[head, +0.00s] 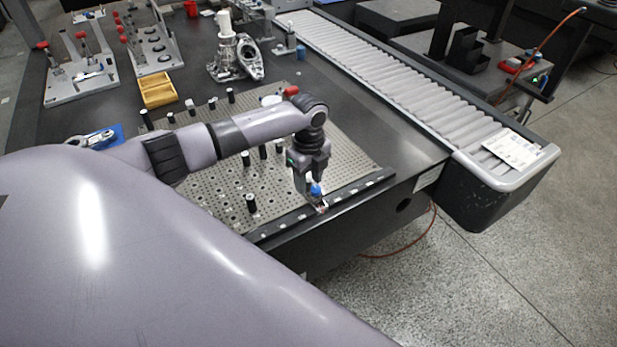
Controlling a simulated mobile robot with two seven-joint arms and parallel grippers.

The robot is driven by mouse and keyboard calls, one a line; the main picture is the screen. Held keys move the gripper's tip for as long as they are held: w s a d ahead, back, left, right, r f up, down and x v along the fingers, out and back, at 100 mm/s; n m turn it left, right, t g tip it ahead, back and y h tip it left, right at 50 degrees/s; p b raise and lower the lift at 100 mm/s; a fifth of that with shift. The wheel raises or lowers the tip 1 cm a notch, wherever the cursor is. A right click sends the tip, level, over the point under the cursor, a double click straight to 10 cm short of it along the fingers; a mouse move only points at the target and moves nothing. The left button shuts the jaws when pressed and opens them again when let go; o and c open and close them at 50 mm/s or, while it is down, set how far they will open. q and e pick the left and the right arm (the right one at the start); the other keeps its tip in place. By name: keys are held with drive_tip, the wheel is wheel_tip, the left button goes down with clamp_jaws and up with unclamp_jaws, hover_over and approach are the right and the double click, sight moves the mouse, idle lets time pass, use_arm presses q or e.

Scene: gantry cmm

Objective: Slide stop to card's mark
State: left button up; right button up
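A small stop with a blue knob (316,189) sits on the dark rail (352,192) along the front edge of the perforated plate. The rail carries a row of small light marks, too small to read. My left gripper (312,185) points down right at the blue knob, its fingers close around or just above it. I cannot tell whether they grip it. A white card (512,148) with print too small to read lies on the end of the roller conveyor. My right gripper is not in view.
The perforated plate (215,188) holds several black pins (250,203) behind the rail. The roller conveyor (400,80) runs along the table's right side. A wooden tray (158,90), metal fixtures and a casting (226,62) stand farther back. My arm hides the near left.

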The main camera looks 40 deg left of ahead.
sight(308, 180)
use_arm(q)
drive_tip(key=shift+r, duration=3.6)
